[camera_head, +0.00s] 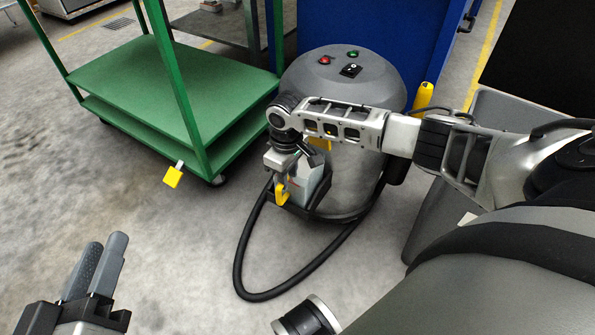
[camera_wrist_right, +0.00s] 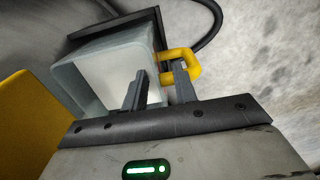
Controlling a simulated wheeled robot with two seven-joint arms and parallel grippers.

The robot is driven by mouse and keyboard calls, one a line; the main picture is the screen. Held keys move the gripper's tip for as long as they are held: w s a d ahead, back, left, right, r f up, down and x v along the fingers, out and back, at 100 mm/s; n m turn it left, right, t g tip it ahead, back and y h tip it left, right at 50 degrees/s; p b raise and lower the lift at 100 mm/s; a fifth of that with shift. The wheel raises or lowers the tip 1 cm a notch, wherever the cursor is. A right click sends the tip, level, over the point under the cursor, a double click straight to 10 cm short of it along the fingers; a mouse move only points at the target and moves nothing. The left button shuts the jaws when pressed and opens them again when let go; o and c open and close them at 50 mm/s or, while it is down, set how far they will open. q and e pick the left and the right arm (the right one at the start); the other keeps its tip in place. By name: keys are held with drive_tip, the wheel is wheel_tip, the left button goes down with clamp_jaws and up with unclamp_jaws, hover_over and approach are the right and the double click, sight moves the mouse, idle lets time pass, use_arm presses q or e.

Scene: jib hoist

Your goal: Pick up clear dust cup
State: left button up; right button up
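The clear dust cup (camera_head: 309,183) sits low on the front of the grey vacuum, with a yellow handle (camera_head: 282,194) facing outward. In the right wrist view the cup (camera_wrist_right: 98,75) is a pale translucent box, with its yellow loop handle (camera_wrist_right: 196,64) on its right side. My right gripper (camera_head: 284,180) is at the handle; its fingers (camera_wrist_right: 160,88) are apart. One finger overlaps the handle loop and the other is in front of the cup wall. Contact is unclear. My left gripper (camera_head: 98,270) is far from the cup at lower left, its fingers side by side with nothing visible between them.
The grey vacuum body (camera_head: 345,85) stands behind the cup, its black hose (camera_head: 240,262) looping over the floor. A blue cabinet (camera_head: 400,35) is behind.

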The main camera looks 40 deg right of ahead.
clamp_jaws()
idle(1.4)
